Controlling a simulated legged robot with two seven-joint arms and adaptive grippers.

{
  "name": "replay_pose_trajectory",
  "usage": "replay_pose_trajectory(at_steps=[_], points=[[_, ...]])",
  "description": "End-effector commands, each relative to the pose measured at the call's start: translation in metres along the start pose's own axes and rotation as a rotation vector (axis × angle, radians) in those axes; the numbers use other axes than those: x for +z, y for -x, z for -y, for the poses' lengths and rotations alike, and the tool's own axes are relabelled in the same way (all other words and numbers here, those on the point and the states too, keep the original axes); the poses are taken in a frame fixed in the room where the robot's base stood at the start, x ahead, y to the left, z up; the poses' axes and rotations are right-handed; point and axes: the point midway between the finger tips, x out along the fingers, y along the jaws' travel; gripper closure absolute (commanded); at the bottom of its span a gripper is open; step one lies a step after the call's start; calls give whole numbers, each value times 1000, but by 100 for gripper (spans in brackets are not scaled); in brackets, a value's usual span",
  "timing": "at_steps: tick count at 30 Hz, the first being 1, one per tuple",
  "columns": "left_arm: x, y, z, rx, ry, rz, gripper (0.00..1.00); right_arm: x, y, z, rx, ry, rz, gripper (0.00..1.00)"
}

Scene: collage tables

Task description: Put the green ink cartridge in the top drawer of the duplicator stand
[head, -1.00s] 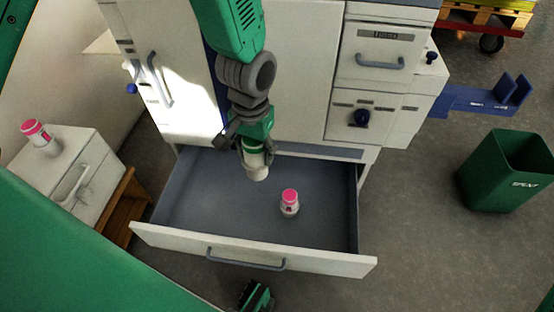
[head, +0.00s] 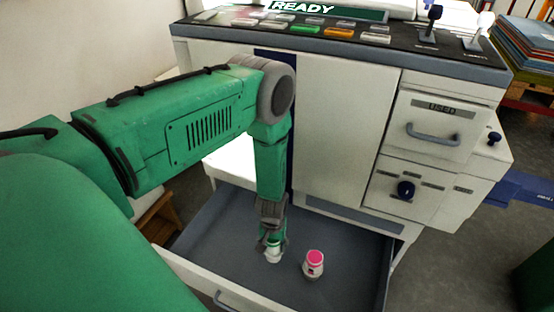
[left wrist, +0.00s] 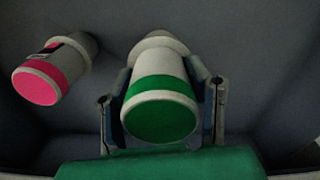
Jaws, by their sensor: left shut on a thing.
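The green ink cartridge is white with a green end band and cap; its white lower part shows in the head view (head: 274,256) and its green end in the left wrist view (left wrist: 160,108). My left gripper (head: 272,243) is shut on it, one finger on each side, and holds it inside the open grey drawer (head: 352,258) of the duplicator stand. The cartridge is at or just above the drawer floor; I cannot tell if it touches. My right gripper is out of view.
A pink-capped cartridge (head: 314,264) stands on the drawer floor right of the held one; it also shows in the left wrist view (left wrist: 52,72). The duplicator (head: 335,120) rises behind, with a closed compartment marked USED (head: 436,125). The drawer floor farther right is clear.

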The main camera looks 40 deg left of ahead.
Motion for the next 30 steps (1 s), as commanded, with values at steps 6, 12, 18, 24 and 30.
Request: replay_pose_trajectory(at_steps=[6, 12, 18, 24, 30], points=[[-1, -20, 2, 2, 2, 1, 90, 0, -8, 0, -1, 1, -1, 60], [0, -47, 0, -1, 1, 0, 90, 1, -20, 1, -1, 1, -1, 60], [0, -46, -1, -2, 1, -1, 96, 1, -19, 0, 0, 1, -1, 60], [0, -52, 1, 0, 1, 0, 96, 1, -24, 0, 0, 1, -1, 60], [-1, -52, 1, 1, 1, 1, 35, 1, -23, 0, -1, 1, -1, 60]])
